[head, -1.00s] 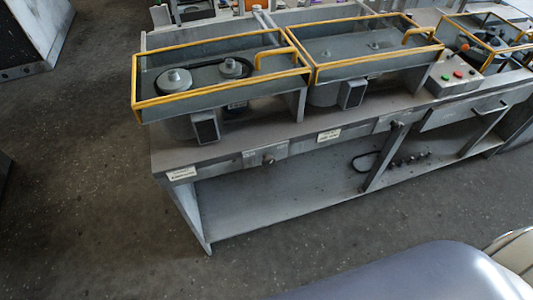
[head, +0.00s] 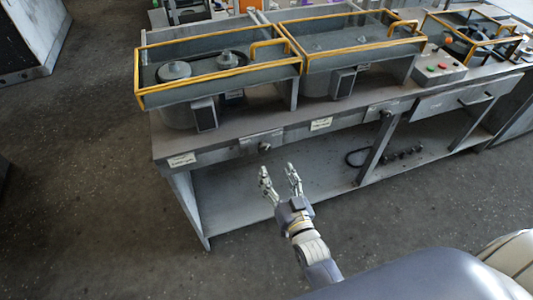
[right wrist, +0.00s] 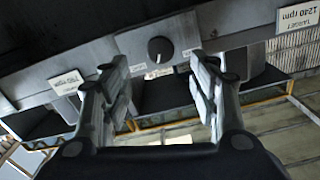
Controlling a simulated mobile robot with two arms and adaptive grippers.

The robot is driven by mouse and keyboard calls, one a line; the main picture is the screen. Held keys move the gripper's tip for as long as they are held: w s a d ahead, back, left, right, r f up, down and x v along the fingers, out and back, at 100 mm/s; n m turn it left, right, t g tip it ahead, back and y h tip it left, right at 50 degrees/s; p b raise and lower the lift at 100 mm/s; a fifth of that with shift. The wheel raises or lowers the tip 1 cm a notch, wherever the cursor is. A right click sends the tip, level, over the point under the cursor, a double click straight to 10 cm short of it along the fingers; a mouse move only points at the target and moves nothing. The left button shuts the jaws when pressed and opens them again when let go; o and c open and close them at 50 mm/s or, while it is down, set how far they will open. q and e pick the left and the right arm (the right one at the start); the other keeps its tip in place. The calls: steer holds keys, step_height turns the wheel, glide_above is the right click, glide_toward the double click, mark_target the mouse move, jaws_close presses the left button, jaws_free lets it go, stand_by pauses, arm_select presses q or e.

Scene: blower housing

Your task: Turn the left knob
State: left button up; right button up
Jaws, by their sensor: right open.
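The left knob (head: 265,147) is a small dark knob on a grey plate on the bench's front edge. In the right wrist view, the knob (right wrist: 160,50) is round and black with a light pointer line, and shows between my fingertips. My right gripper (head: 278,171) is open and empty, in front of and a little below the knob in the head view. I see no contact with the knob. A second knob (head: 387,115) sits further right on the same edge. My left gripper is not in view.
The grey bench (head: 225,143) carries belt housings with yellow-framed guards (head: 222,84). A button box (head: 438,68) stands to the right. White labels (head: 321,124) hang on the front edge. A lower shelf (head: 230,190) lies below. The floor in front is clear.

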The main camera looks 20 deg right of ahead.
mark_target(265, 151)
steer(key=w, duration=0.9)
steer(key=shift+w+a+p, duration=0.1)
steer(key=shift+a+p, duration=0.1)
steer(key=shift+p, duration=0.15)
steer(key=c, duration=1.1)
